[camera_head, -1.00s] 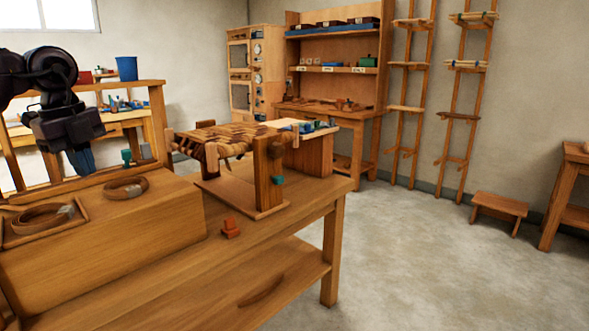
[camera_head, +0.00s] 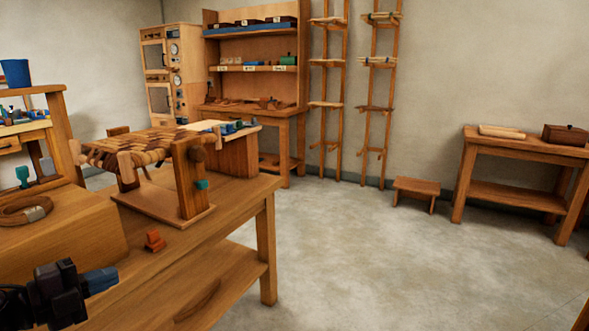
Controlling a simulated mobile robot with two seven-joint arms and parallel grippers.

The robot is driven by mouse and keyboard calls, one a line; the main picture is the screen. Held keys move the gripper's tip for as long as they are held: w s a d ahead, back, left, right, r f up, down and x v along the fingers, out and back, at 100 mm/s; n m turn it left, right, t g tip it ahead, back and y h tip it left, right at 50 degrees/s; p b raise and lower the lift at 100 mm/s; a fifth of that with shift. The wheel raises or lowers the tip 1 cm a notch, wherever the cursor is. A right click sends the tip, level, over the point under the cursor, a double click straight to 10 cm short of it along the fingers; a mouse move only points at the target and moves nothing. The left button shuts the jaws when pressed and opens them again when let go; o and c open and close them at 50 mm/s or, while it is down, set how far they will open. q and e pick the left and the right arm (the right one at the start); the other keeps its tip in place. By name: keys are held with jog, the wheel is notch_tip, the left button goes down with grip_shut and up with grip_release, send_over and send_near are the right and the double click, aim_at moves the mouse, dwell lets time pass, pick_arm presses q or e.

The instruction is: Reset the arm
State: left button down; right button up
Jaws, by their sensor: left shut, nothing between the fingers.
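My left gripper (camera_head: 100,280) is at the lower left of the head view, dark with blue fingertips pointing right. It is shut and empty, in front of the wooden workbench (camera_head: 235,215) and below the bench top's near side. My right gripper is not in view.
On the workbench stand a woven bark seat (camera_head: 140,148) in a wooden frame, a small orange block (camera_head: 155,240) and a wooden box with a coiled strip (camera_head: 25,210). A low stool (camera_head: 416,192) and a side table (camera_head: 525,145) stand at the right. The floor (camera_head: 380,265) between is clear.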

pick_arm(q)
jog(key=s+d+f+n+g+y, duration=0.1)
jog(key=s+d+f+n+y, duration=0.25)
jog(key=s+f+n, duration=0.7)
jog(key=s+d+f+n+y, duration=0.3)
jog(key=s+f+n+y, duration=0.25)
jog(key=s+f, duration=0.85)
jog(key=s+d+f+n+g+y, duration=0.15)
jog(key=s+n, duration=0.35)
jog(key=s, duration=0.6)
notch_tip(320, 180, up, 10)
jog(key=a+n+p, duration=0.1)
jog(key=p, duration=1.3)
jog(key=shift+a, duration=0.15)
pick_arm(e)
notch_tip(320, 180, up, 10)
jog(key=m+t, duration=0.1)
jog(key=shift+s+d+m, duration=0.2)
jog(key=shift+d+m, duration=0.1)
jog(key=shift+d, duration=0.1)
pick_arm(q)
jog(key=shift+f+t, duration=0.15)
jog(key=shift+t, duration=0.1)
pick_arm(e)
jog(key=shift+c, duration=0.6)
